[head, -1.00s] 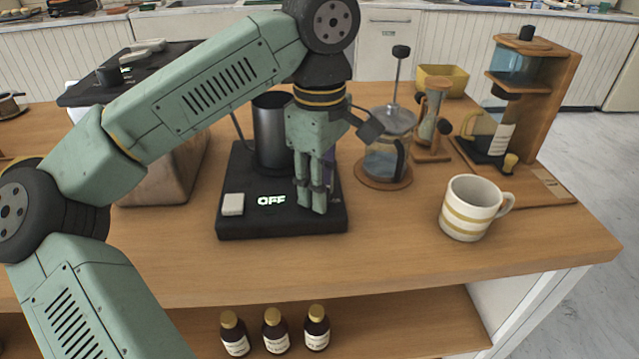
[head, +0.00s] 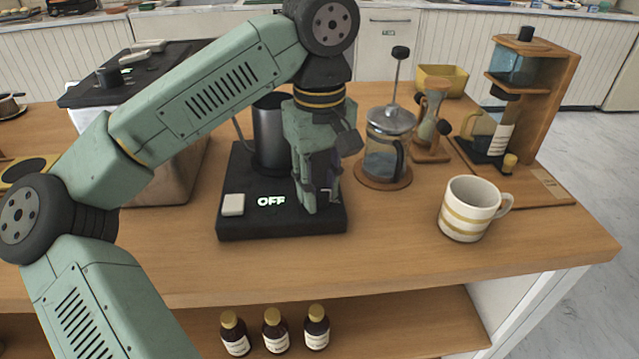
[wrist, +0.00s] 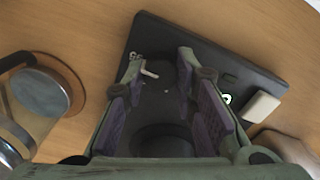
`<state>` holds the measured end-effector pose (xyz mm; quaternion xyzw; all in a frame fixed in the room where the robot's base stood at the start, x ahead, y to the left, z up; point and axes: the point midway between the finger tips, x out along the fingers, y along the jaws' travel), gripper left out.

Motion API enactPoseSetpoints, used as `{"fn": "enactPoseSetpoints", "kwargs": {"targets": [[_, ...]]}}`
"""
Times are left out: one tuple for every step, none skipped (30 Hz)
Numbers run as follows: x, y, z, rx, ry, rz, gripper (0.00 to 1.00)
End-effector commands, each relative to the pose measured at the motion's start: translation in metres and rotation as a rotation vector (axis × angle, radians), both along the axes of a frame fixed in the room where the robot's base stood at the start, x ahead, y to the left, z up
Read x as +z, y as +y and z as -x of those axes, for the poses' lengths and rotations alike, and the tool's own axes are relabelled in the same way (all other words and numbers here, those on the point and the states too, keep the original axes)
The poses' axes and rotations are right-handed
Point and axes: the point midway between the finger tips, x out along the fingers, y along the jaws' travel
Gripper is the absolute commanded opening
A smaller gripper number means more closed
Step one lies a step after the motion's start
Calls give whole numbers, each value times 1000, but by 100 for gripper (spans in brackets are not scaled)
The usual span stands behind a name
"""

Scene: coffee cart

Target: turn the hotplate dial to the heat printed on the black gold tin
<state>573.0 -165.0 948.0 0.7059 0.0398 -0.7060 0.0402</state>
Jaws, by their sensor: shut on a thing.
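The black hotplate (head: 232,220) lies on the wooden counter, with a dark metal pitcher (head: 268,135) on it. Its lit display (head: 271,201) reads OFF. My gripper (head: 322,205) points down at the hotplate's front right corner, shut on the dial, which its fingers mostly hide in the head view. In the wrist view, my gripper (wrist: 165,100) has its purple pads either side of a dark area over the hotplate (wrist: 235,62), with a small white mark near one fingertip. I cannot make out the dial's setting. I cannot identify a black gold tin or its printed heat.
A French press (head: 385,150) stands close right of my gripper. A striped mug (head: 467,208) is farther right, near a wooden coffee stand (head: 556,120). Dark gold-capped bottles (head: 273,330) stand on the lower shelf. The front counter strip is clear.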

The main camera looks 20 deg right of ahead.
Motion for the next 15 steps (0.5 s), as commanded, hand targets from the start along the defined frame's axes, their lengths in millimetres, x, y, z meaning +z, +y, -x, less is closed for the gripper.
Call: {"fn": "enactPoseSetpoints", "kwargs": {"targets": [[0, 0, 0, -3, 0, -1, 0], [0, 0, 0, -3, 0, -2, 0], [0, 0, 0, -3, 0, -2, 0], [0, 0, 0, -3, 0, -2, 0], [0, 0, 0, -3, 0, -2, 0], [0, 0, 0, -3, 0, -2, 0], [0, 0, 0, -3, 0, -2, 0], [0, 0, 0, -3, 0, -2, 0], [0, 0, 0, -3, 0, -2, 0], [0, 0, 0, -2, 0, -2, 0], [0, 0, 0, -2, 0, -2, 27], [0, 0, 0, -2, 0, -2, 30], [0, 0, 0, -2, 0, -2, 32], [0, 0, 0, -2, 0, -2, 34], [0, 0, 0, -2, 0, -2, 36]]}}
